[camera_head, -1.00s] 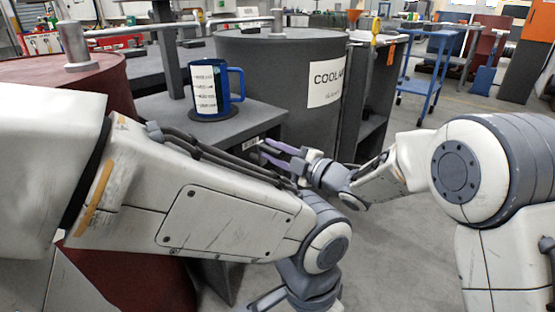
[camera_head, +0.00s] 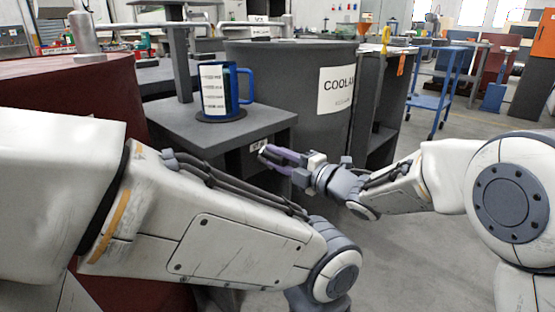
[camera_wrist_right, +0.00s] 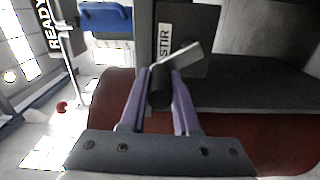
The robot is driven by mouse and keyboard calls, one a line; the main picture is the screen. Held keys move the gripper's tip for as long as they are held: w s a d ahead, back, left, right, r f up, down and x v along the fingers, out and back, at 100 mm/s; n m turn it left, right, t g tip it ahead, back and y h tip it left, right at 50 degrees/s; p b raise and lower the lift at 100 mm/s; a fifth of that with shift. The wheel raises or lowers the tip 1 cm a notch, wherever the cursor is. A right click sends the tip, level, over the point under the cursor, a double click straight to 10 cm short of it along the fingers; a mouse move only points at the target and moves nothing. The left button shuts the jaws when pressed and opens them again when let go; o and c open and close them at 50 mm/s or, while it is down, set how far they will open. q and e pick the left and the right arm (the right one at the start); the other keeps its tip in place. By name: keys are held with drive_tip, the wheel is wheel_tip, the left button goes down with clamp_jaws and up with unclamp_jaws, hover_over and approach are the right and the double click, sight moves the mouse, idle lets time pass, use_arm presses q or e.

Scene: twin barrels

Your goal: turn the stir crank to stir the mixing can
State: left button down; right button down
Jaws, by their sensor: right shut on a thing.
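The mixing can (camera_head: 228,86) is blue with a handle and a white marked label. It stands upright on a dark round pad (camera_head: 221,116) on a grey stand. The stir crank shows in the right wrist view as a pale flat arm (camera_wrist_right: 181,59) with a dark grip (camera_wrist_right: 160,90), beside a panel labelled STIR (camera_wrist_right: 165,42). My right gripper (camera_head: 268,155) is at the stand's front, below the can. In the wrist view its purple fingers (camera_wrist_right: 160,88) are shut on the dark grip. My left arm crosses the foreground, and its gripper is out of view.
A red barrel (camera_head: 85,90) stands at left and a grey barrel labelled COOLANT (camera_head: 285,75) stands behind the stand. A dark shelf unit (camera_head: 378,95) and a blue cart (camera_head: 434,85) are farther right. Open floor lies at right. A READY sign (camera_wrist_right: 45,22) shows in the wrist view.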

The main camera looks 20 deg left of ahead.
drive_tip(key=shift+f, duration=0.1)
drive_tip(key=c, duration=0.7)
unclamp_jaws()
drive_tip(key=shift+o, duration=0.2)
drive_tip(key=p+v, duration=0.3)
drive_tip(key=v, duration=0.7)
drive_tip(key=shift+d, duration=0.3)
drive_tip(key=shift+s, duration=0.1)
